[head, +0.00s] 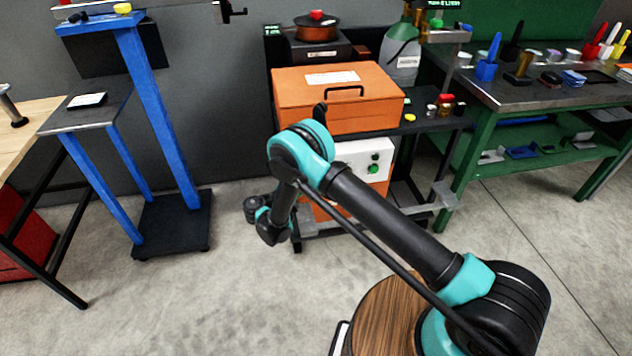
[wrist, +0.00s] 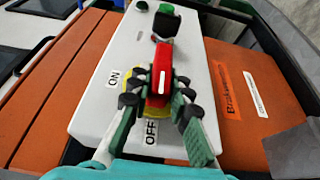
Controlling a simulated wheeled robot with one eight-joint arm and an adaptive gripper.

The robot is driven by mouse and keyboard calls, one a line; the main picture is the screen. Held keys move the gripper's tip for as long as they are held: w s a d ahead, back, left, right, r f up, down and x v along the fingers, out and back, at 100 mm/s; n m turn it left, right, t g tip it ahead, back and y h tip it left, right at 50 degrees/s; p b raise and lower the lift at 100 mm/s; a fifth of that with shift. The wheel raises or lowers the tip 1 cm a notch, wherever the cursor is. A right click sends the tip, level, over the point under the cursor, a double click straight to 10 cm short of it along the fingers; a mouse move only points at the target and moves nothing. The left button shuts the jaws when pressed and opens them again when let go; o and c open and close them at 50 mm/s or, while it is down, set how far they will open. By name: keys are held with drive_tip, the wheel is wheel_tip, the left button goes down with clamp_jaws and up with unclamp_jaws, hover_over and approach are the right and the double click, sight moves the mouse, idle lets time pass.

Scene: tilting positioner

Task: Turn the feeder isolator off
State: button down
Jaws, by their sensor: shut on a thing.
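The feeder isolator's red handle (wrist: 162,68) shows in the wrist view, with a white stripe along it and a yellow base plate partly visible beneath. It is mounted on a white panel (wrist: 190,75). The handle lies roughly along the panel's length, its near end pointing towards the OFF label (wrist: 151,132). The ON label (wrist: 113,78) is to its left. My gripper (wrist: 158,98) is shut on the handle's near part, with a finger on each side. In the head view the white panel (head: 355,153) shows partly, but my arm hides the handle and the gripper.
A green button (wrist: 166,8) sits at the panel's far end. Orange surfaces flank the panel. In the head view an orange box (head: 300,100) stands above it on a dark cart. A blue stand (head: 160,110) is to the left, with clear floor in front.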

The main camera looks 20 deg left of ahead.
idle(0.4)
drive_tip(key=c, duration=1.4)
unclamp_jaws()
drive_tip(key=v, duration=1.2)
drive_tip(key=shift+f, duration=0.15)
